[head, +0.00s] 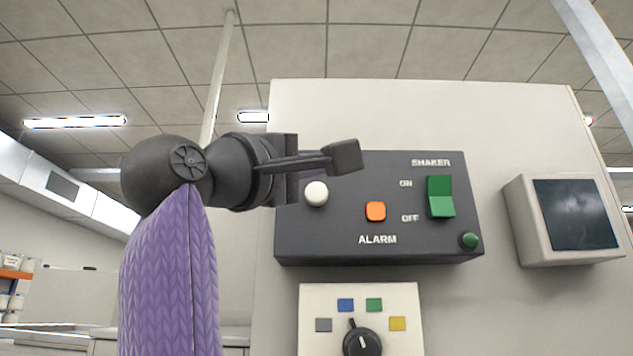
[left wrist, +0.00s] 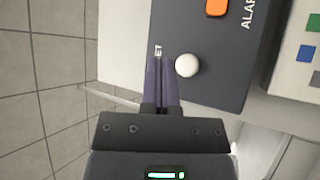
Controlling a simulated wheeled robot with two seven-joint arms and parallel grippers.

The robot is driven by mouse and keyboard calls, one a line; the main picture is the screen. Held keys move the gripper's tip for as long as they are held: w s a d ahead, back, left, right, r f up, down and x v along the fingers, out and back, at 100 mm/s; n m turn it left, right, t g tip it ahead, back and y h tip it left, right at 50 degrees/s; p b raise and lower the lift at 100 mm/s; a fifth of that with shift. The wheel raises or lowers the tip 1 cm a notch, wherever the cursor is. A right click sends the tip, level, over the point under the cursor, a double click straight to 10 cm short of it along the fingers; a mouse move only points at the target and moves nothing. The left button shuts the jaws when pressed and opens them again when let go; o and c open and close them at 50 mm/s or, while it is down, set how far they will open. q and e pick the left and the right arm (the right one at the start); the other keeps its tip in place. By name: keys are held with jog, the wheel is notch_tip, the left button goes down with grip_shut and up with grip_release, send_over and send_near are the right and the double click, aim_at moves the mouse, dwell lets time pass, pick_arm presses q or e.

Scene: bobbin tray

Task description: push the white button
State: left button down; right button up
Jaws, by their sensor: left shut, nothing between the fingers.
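The white button (head: 316,193) is a round knob at the left end of the dark control box (head: 335,240). In the left wrist view the white button (left wrist: 187,65) is just right of my fingertips. My left gripper (head: 345,157) is shut and empty, in front of the box's upper left part, above the button in the picture. In the left wrist view the shut fingers (left wrist: 161,62) lie beside the button and partly cover a label ending in "ET". I cannot tell how far the tips are from the panel. My right gripper is not in view.
The box also carries an orange alarm button (head: 375,211), a green shaker switch (head: 441,197) and a small green knob (head: 470,241). Below is a white panel with a black dial (head: 362,343) and coloured squares. A dark screen (head: 575,214) juts out at the right.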

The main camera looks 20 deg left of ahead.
aim_at(310, 186)
pick_arm(q)
jog(key=w+p, duration=0.1)
jog(key=w, duration=0.1)
jog(key=w+a+p, duration=0.1)
jog(key=w, duration=0.2)
jog(key=shift+a+p, duration=0.2)
jog(key=shift+p, duration=0.1)
dwell(1.7)
jog(key=shift+w+a+p, duration=0.15)
jog(key=shift+w+p, duration=0.15)
jog(key=shift+w, duration=0.1)
